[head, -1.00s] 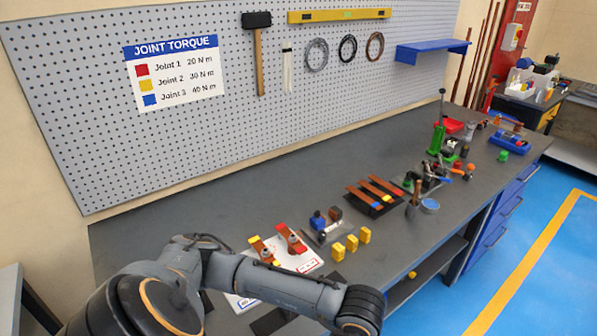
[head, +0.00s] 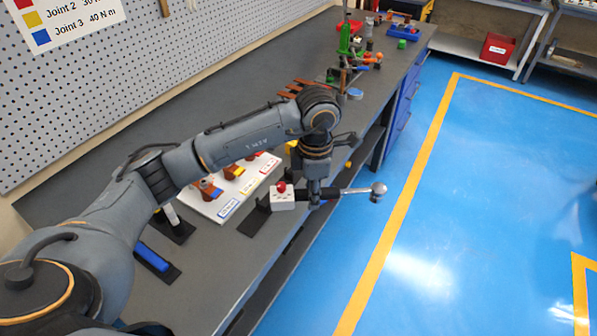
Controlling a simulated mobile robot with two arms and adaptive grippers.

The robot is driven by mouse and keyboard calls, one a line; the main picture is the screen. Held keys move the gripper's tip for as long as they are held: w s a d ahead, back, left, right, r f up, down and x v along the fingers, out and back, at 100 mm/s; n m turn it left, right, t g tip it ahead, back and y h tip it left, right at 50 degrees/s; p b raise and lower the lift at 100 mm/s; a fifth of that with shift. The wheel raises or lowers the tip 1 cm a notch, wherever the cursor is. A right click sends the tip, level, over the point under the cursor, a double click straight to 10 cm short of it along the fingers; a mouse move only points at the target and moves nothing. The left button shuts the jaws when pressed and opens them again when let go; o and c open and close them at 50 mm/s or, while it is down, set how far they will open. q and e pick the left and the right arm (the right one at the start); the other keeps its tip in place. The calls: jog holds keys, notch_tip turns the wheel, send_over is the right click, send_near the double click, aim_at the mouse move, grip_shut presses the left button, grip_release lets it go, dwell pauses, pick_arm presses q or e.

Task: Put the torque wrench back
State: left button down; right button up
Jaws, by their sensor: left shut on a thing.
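My left gripper (head: 314,199) points down at the front edge of the bench and is shut on the torque wrench (head: 355,191). The wrench lies roughly level, its dark grip at the jaws and its silver shaft and round head reaching right, over the blue floor. The jaws partly hide the grip. A black stand (head: 256,219) is on the bench edge just left of the gripper. A white box with a red button (head: 283,199) is beside the jaws; I cannot tell whether the wrench touches it. My right gripper is out of view.
A white sheet (head: 232,199) with copper bars and coloured labels lies behind the gripper. A blue piece on a dark base (head: 152,257) is at front left. Tools and a green device (head: 345,40) crowd the far bench. The floor at right is clear.

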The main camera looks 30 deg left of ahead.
pick_arm(q)
jog(key=w+r+n+b, duration=0.2)
jog(key=w+r+n, duration=0.3)
jog(key=n, duration=0.4)
jog(key=shift+n, duration=0.8)
jog(key=s+a+f+p, duration=0.1)
jog(key=a+f, duration=0.1)
jog(key=a, duration=0.2)
jog(key=s+a+f+p, duration=0.1)
jog(key=a+f+p, duration=0.1)
jog(key=a+f, duration=0.1)
jog(key=s+a+f+p, duration=0.1)
jog(key=a+f+p, duration=0.1)
jog(key=a, duration=0.3)
jog(key=shift+a+f, duration=0.15)
jog(key=shift+f, duration=0.05)
jog(key=f+p, duration=0.2)
jog(key=f, duration=0.1)
jog(key=shift+s+a, duration=0.1)
jog(key=shift+a, duration=0.2)
jog(key=shift+f, duration=0.45)
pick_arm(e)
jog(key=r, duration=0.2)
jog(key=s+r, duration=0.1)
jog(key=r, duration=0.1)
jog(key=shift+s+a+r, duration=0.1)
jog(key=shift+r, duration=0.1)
